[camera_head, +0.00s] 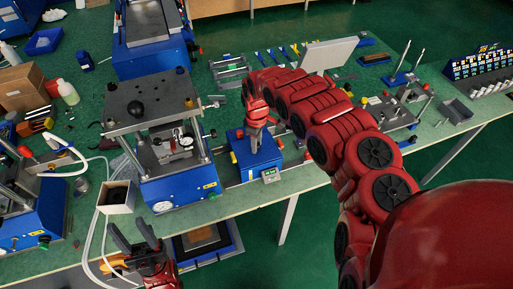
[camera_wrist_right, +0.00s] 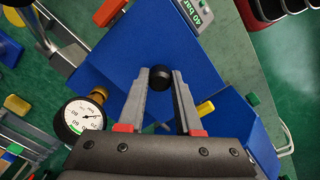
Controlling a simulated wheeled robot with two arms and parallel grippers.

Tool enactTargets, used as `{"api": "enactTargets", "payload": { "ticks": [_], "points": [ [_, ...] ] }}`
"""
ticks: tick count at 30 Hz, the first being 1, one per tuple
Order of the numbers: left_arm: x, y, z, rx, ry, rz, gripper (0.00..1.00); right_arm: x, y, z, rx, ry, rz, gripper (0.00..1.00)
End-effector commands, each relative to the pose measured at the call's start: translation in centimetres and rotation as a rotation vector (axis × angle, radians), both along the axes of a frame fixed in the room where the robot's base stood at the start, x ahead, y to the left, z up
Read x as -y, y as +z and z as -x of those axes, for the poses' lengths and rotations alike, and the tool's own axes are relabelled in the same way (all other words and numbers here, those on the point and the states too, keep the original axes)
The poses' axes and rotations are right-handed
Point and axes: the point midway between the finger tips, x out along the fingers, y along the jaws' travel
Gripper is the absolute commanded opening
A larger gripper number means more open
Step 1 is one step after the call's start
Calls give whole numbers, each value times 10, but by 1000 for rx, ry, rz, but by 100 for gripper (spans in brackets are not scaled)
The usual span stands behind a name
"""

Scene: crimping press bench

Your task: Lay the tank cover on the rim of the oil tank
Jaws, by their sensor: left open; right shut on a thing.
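A blue tank cover (camera_wrist_right: 135,50) with a black knob (camera_wrist_right: 160,77) fills the middle of the right wrist view. My right gripper (camera_wrist_right: 162,84) is shut on the knob. In the head view my right gripper (camera_head: 254,148) points down over the blue oil tank (camera_head: 246,172) beside the press. In the wrist view, blue tank walls (camera_wrist_right: 245,135) show at the lower right, turned relative to the cover. The rim is mostly hidden, and I cannot tell whether the cover touches it. My left gripper (camera_head: 134,240) is open and empty, near the front edge of the bench.
The blue press (camera_head: 175,185) stands just left of the tank. A display (camera_head: 270,175) is at the tank's front, and a pressure gauge (camera_wrist_right: 82,118) is close to my right fingers. A white box (camera_head: 116,199) with hoses stands near my left gripper.

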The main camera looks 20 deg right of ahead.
Motion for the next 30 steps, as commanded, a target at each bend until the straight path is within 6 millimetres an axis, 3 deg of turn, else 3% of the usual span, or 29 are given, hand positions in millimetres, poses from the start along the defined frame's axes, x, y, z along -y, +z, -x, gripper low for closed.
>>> {"api": "enactTargets", "payload": {
  "ticks": [15,16,20,30],
  "points": [
    [0,-6,0,1,0,0,50,0,-8,-1,3,0,0,0],
    [0,-5,0,1,0,0,50,0,-8,-1,3,-1,0,37],
    [0,-4,0,1,0,0,50,0,-7,-1,3,0,0,60],
    [0,-2,0,1,0,0,50,0,-5,-1,1,0,0,63]
  ]
}}
